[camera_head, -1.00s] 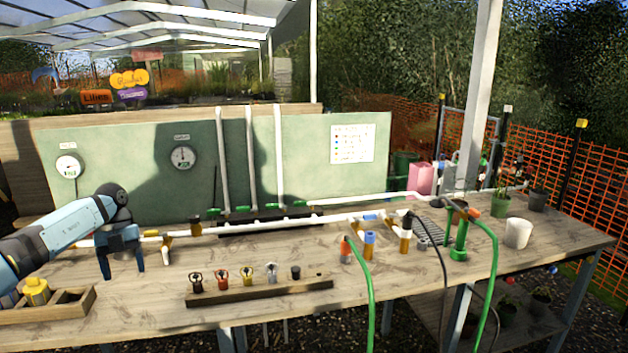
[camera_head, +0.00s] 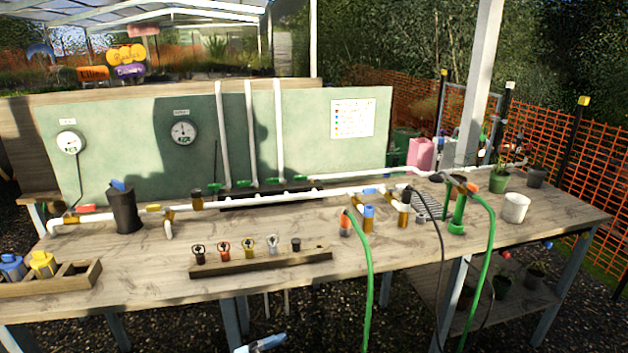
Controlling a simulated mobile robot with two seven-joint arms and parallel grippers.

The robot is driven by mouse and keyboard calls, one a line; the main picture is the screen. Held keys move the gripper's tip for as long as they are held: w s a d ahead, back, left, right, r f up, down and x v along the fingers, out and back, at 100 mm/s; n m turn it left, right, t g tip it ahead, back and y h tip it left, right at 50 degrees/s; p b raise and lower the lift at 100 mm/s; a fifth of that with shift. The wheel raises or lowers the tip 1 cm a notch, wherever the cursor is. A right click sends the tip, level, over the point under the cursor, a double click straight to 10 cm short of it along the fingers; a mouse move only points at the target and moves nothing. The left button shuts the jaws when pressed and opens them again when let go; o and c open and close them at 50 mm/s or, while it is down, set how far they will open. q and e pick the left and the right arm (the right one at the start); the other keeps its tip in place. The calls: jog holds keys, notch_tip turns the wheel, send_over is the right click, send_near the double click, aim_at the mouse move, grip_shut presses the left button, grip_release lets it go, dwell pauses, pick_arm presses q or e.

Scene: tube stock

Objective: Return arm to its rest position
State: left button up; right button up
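A small light-blue piece at the bottom edge, left of centre, looks like part of my own arm, below the front edge of the wooden bench (camera_head: 420,285). I cannot tell which arm it belongs to. No part of either arm is over the bench top.
A black cylinder (camera_head: 123,210) with a blue top stands at the bench's left. A wooden tray (camera_head: 55,287) holds blue and yellow items. A rack (camera_head: 260,264) of several small heads, white piping (camera_head: 280,199) and a green hose (camera_head: 364,270) occupy the bench.

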pick_arm(q)
jog(key=s+a+f+n+t+y, duration=0.1)
jog(key=s+a+f+n+y, duration=0.35)
jog(key=s+n, duration=0.3)
jog(key=s+a+f+n+t+y, duration=0.1)
jog(key=s+a+f+n+y, duration=0.3)
jog(key=s+n, duration=0.4)
jog(key=s+a+f+n+t+y, duration=0.1)
jog(key=s+a+f+n+y, duration=0.25)
jog(key=s+n+y, duration=0.4)
notch_tip(320, 180, up, 12)
jog(key=s+a+m+h+p, duration=0.1)
jog(key=m+p, duration=0.1)
jog(key=p, duration=1)
jog(key=shift+s+f, duration=0.25)
dwell(0.7)
